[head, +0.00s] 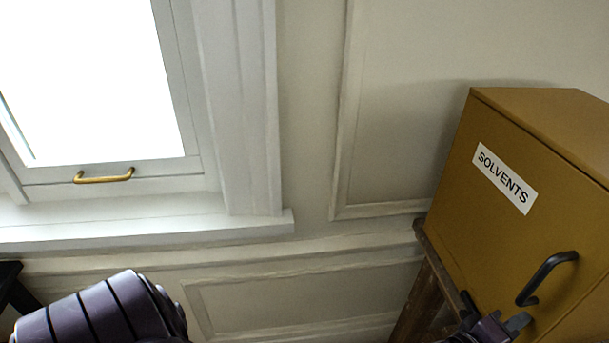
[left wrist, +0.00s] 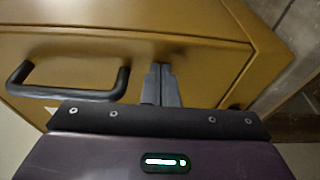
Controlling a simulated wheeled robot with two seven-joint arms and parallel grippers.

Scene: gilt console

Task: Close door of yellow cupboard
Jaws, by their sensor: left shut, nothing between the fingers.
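The yellow cupboard (head: 548,104) stands at the right of the head view. Its door (head: 480,217) bears a white SOLVENTS label (head: 504,178) and a black bar handle (head: 546,277). The door looks flush or nearly flush with the body; I cannot tell whether it is fully shut. My left gripper (head: 520,322) is shut and empty, low by the door and below the handle. In the left wrist view its fingertips (left wrist: 161,68) are at the door face, beside the handle (left wrist: 70,84). I cannot tell whether they touch. My right gripper is out of view.
The cupboard rests on a dark wooden stand (head: 424,291). A panelled wall (head: 300,298) runs behind, with a window (head: 90,80) and its white sill (head: 150,232) at the left. A dark object edge (head: 10,285) shows at the lower left.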

